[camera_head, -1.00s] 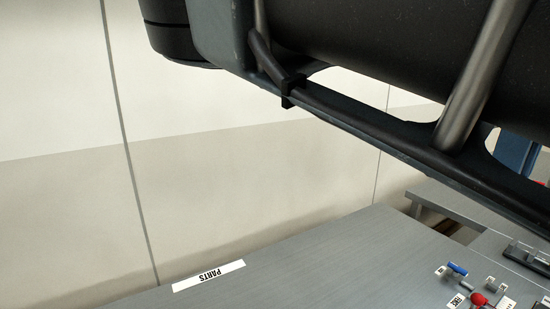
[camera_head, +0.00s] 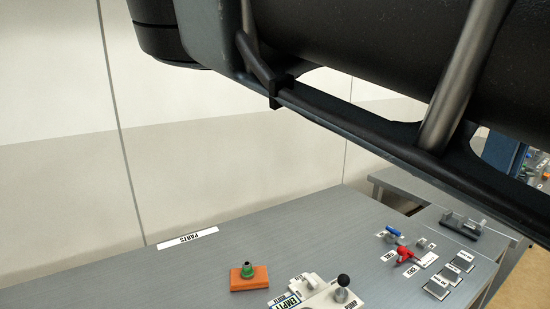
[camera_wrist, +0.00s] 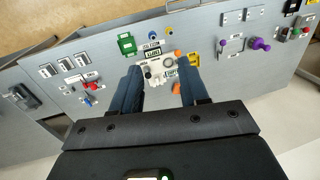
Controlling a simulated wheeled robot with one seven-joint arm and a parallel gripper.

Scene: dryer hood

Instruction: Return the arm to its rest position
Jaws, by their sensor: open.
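My gripper (camera_wrist: 159,92) shows in the wrist view with its two blue fingers apart and nothing between them. It points down towards the grey bench from above. Beyond the fingertips is a white fixture (camera_wrist: 158,69) with a dark knob and labels. My gripper is not in the head view, where the dark links of my arm fill the top. The white fixture (camera_head: 324,297) also shows at the bottom of the head view.
An orange block (camera_head: 249,279) with a green part on top sits on the bench (camera_head: 130,290). A red-handled item (camera_head: 405,254), a blue-handled item (camera_head: 393,232) and several dark pads stand on the right. A green block (camera_wrist: 127,45) shows in the wrist view.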

